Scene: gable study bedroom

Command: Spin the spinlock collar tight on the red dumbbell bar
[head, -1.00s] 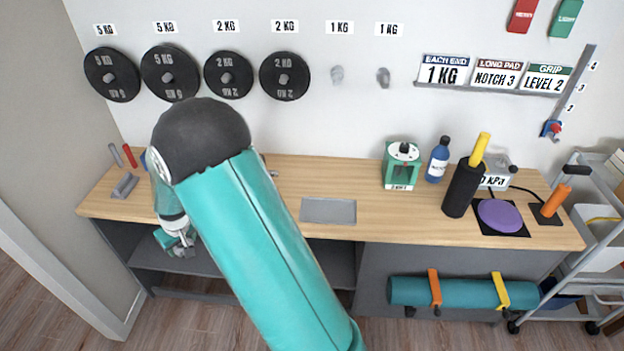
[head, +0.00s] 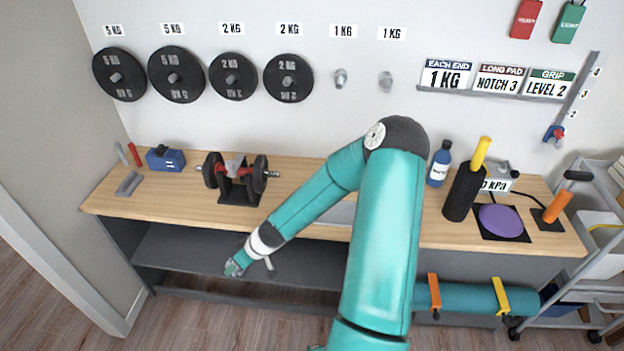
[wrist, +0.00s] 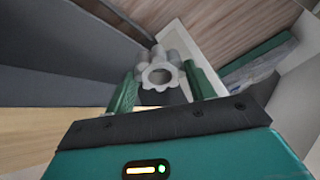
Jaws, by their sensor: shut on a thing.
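The red dumbbell bar (head: 223,170) rests in a black stand (head: 238,192) on the bench, with black plates on both sides. A bare metal end (head: 272,174) sticks out at the right; the left end is hard to make out.
A blue box (head: 165,160) and small grey and red handles stand left of the dumbbell. My arm crosses in front of the bench's middle. The black roller (head: 463,192) and purple disc (head: 501,221) are at the right. Open shelving (head: 190,248) lies under the worktop.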

